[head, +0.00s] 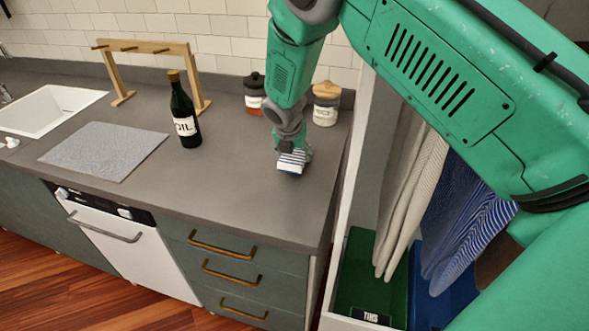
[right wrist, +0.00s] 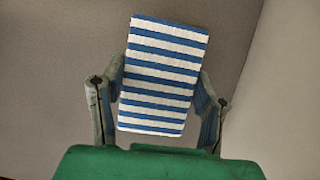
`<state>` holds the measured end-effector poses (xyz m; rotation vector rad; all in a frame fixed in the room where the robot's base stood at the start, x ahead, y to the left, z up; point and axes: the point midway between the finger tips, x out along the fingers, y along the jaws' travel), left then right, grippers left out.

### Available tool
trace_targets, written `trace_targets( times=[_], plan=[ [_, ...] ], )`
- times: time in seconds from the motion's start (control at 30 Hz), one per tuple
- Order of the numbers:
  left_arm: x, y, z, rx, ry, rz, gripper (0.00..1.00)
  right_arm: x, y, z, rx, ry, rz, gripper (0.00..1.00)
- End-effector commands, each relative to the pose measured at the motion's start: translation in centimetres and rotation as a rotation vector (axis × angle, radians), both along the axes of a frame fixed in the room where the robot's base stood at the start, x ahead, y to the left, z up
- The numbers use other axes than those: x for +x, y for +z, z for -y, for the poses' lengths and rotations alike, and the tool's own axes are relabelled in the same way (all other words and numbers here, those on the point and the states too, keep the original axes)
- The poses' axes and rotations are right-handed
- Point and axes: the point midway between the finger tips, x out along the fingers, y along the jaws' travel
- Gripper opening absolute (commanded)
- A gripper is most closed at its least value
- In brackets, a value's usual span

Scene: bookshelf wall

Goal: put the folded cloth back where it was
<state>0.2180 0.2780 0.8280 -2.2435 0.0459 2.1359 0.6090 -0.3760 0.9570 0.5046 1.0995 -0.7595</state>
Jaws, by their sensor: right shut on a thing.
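The folded cloth (right wrist: 163,75) has blue and white stripes. In the head view the cloth (head: 291,161) is at the right part of the grey counter (head: 240,190), under my right gripper (head: 294,150). My right gripper is shut on the cloth, with one finger at each side of it in the right wrist view (right wrist: 160,105). I cannot tell whether the cloth touches the counter. My left gripper is not in view.
An oil bottle (head: 185,115), two jars (head: 326,104) (head: 255,93), a wooden rack (head: 150,48) and a grey mat (head: 105,150) stand or lie on the counter. A green bin (head: 355,270) and hanging cloths (head: 412,190) are at the right. The counter's front right is clear.

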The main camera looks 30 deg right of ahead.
Motion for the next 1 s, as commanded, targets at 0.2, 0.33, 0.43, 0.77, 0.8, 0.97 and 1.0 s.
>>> trace_targets(
  times=[0.2,0.33,0.43,0.77,0.8,0.97,1.0],
  plan=[
    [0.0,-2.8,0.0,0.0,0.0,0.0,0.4,0.0,-3.0,0.0,-0.001,0.001,-0.001,0.28],
    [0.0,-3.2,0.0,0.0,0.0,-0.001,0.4,0.1,-3.5,0.1,0.001,0.001,-0.001,0.28],
    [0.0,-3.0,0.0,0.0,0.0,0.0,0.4,0.0,-3.3,0.1,0.001,0.0,0.001,0.28],
    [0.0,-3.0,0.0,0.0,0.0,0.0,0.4,0.0,-3.5,0.0,0.001,0.0,-0.001,0.76],
    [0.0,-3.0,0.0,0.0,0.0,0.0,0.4,0.0,-3.5,0.0,0.001,0.0,-0.001,0.76],
    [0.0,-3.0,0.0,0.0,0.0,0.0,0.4,0.0,-3.4,0.0,0.0,0.001,0.0,0.76],
    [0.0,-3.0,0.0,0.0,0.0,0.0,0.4,0.0,-3.3,0.0,0.001,0.0,0.001,0.76]
  ],
)
